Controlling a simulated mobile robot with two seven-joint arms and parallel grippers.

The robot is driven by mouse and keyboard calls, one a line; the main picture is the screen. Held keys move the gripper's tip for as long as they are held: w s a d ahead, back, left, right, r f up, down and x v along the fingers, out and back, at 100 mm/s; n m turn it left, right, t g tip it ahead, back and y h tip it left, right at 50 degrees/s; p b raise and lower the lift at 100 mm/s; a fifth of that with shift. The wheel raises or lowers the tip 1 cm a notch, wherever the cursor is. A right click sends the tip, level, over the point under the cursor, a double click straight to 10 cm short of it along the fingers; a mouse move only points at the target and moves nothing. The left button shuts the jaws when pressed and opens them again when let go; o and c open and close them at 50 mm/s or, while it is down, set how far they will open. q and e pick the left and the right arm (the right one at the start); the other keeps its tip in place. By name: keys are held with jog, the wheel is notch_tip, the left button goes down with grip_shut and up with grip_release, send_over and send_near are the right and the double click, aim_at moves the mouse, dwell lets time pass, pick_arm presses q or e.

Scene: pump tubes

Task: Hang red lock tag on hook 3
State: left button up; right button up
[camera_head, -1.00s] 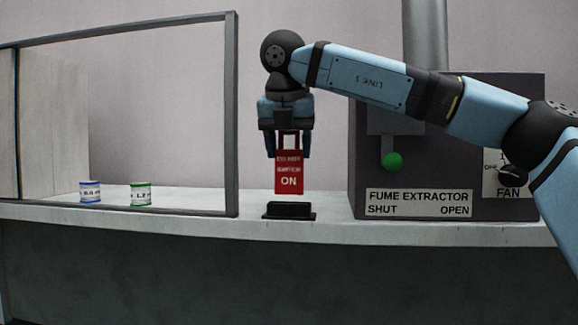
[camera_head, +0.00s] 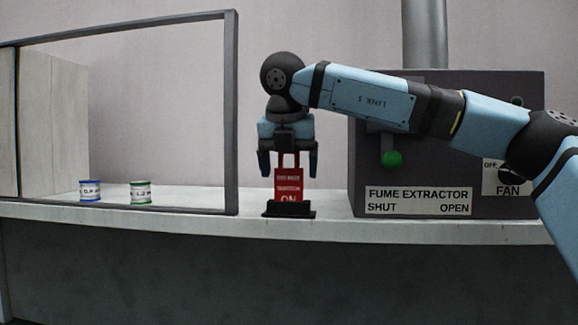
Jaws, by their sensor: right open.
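The red lock tag (camera_head: 289,186) stands upright on the black stand (camera_head: 289,211) on the counter, its lower edge down in or behind the stand's front. It has white lettering, with "ON" partly hidden at the bottom, and a red loop at its top. My right gripper (camera_head: 288,170) points down over the tag. Its fingers are open, one on each side of the loop, with gaps between them and the tag. No hook 3 can be made out in this view. My left gripper is not in view.
The dark fume extractor box (camera_head: 455,150) with a green knob (camera_head: 392,159) and a fan dial (camera_head: 508,174) stands to the right. A dark frame (camera_head: 231,110) stands to the left, with a blue-banded spool (camera_head: 90,191) and a green-banded spool (camera_head: 140,192).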

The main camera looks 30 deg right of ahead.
jog(key=shift+r+p, duration=0.15)
jog(key=shift+p, duration=0.35)
jog(key=a+b+v, duration=0.1)
jog(key=b+v, duration=0.1)
jog(key=v, duration=1.1)
jog(key=shift+r, duration=0.2)
jog(key=shift+f, duration=0.15)
